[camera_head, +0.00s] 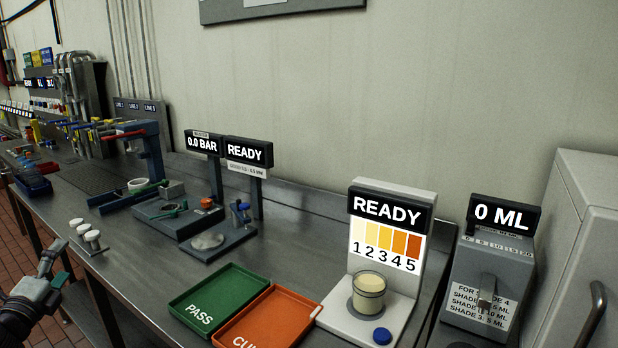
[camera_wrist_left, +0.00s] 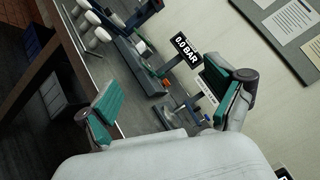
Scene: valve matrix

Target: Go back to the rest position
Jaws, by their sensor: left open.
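My left gripper (camera_head: 55,268) is at the left edge of the head view, beside the front edge of the steel bench. In the left wrist view its two teal-padded fingers stand wide apart, and the space between them (camera_wrist_left: 165,98) is empty. The gripper is open and holds nothing. My right gripper is in neither view.
The bench carries white-capped pieces (camera_head: 86,234), a green PASS tray (camera_head: 218,297), an orange tray (camera_head: 268,318), a READY station (camera_head: 388,205) with a filled jar (camera_head: 368,292), and a 0 ML dispenser (camera_head: 492,270). A grey cabinet (camera_head: 580,240) stands at right.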

